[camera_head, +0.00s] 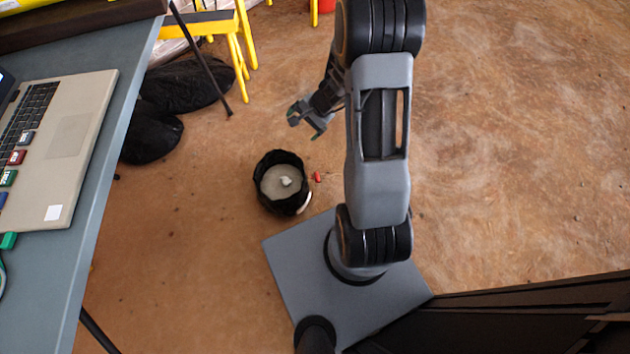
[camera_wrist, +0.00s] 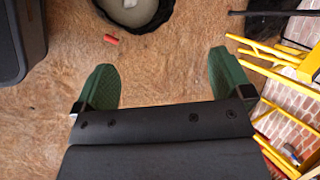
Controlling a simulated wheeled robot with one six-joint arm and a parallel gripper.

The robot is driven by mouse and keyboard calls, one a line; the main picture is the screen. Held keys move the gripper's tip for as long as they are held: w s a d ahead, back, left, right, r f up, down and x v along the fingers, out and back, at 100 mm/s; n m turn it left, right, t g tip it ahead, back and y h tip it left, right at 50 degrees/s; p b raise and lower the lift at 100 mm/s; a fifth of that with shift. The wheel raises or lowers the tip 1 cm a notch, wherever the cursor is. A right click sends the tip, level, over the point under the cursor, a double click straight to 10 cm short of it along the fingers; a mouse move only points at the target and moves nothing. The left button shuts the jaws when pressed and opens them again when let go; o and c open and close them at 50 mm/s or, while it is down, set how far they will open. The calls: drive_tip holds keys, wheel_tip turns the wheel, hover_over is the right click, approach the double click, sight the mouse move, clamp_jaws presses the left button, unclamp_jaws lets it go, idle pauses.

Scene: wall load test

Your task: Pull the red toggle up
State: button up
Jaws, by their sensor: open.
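A small red piece (camera_head: 317,177), which may be the red toggle, shows just right of a black round container against the brown floor. In the wrist view the red piece (camera_wrist: 111,39) is beyond my left fingertip, near the container's edge. I cannot tell what it is fixed to. My gripper (camera_head: 305,121) is above and slightly left of it in the head view, apart from it. In the wrist view my gripper (camera_wrist: 162,62) has its two green fingers wide apart with nothing between them.
The black container (camera_head: 266,196) holds a grey disc with a pale knob. A grey table (camera_head: 110,150) with a laptop (camera_head: 80,140) stands at left. Yellow metal legs (camera_head: 240,60) and black bags (camera_head: 180,85) are behind. The floor at right is clear.

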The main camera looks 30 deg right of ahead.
drive_tip(key=d+f+m+b, duration=0.2)
drive_tip(key=d+f+m, duration=0.2)
drive_tip(key=f, duration=0.9)
drive_tip(key=m+h+b, duration=0.1)
drive_tip(key=m+b, duration=0.1)
drive_tip(key=m, duration=0.3)
approach(315, 178)
drive_tip(key=b+x, duration=0.5)
drive_tip(key=x, duration=0.2)
drive_tip(key=shift+w+a+f, duration=0.15)
drive_tip(key=shift+w+a, duration=0.05)
drive_tip(key=shift+a, duration=0.05)
drive_tip(key=shift+x, duration=0.8)
drive_tip(key=shift+w, duration=0.1)
drive_tip(key=c, duration=1.3)
drive_tip(key=shift+o, duration=0.2)
wheel_tip(315, 178, up, 7)
drive_tip(key=p, duration=0.2)
drive_tip(key=shift+w+f+p, duration=0.1)
drive_tip(key=shift+f+p, duration=0.1)
drive_tip(key=shift+p, duration=0.15)
